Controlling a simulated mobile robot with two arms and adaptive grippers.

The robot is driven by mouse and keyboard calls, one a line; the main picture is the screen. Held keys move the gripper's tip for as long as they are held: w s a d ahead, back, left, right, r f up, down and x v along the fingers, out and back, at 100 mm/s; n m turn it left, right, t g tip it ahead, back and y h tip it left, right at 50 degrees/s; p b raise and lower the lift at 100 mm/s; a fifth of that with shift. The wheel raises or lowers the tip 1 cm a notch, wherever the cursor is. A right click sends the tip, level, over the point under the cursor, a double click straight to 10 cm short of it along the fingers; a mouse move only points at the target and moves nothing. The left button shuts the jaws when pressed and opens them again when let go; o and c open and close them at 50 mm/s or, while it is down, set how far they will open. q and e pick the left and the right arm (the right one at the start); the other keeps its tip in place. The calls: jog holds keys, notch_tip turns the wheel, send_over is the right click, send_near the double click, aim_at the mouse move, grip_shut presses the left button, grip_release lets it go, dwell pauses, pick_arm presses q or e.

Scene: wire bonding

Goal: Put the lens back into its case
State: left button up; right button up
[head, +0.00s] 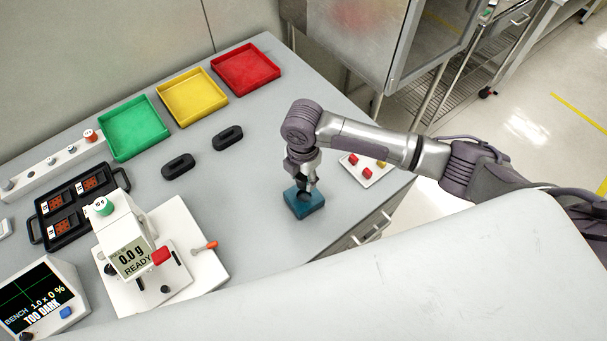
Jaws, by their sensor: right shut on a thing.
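The blue-teal square case (304,208) stands on the grey bench, near its right front edge. A round dark shape shows in its top, partly hidden by my fingers. My right gripper (307,187) points down directly over the case, fingertips at its top. It is shut on a small dark thing, which I take to be the lens; the fingers hide most of it. I cannot tell whether the lens touches the case. My left gripper is not in view.
A white tray (379,178) with small red and yellow pieces lies just right of the case. Two black oval holders (227,137) and green, yellow and red trays (246,69) lie behind. A white bonding machine (127,243) stands left. Bench between is clear.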

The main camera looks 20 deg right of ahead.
aim_at(303, 186)
jog(key=shift+f+b, duration=0.6)
jog(key=shift+f, duration=0.3)
notch_tip(303, 186, down, 3)
jog(key=shift+r+b, duration=0.2)
jog(key=shift+b, duration=0.5)
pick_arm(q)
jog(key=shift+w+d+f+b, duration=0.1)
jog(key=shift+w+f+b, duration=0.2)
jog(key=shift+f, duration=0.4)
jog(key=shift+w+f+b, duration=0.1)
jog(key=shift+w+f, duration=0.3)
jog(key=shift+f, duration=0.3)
pick_arm(e)
jog(key=shift+f, duration=0.65)
pick_arm(q)
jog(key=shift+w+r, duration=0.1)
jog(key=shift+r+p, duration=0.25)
jog(key=shift+p, duration=0.2)
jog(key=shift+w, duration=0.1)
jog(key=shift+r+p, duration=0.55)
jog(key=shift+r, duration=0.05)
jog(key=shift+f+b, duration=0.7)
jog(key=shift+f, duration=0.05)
pick_arm(e)
jog(key=shift+f, duration=1.35)
jog(key=o, duration=1.4)
jog(key=shift+c, duration=0.2)
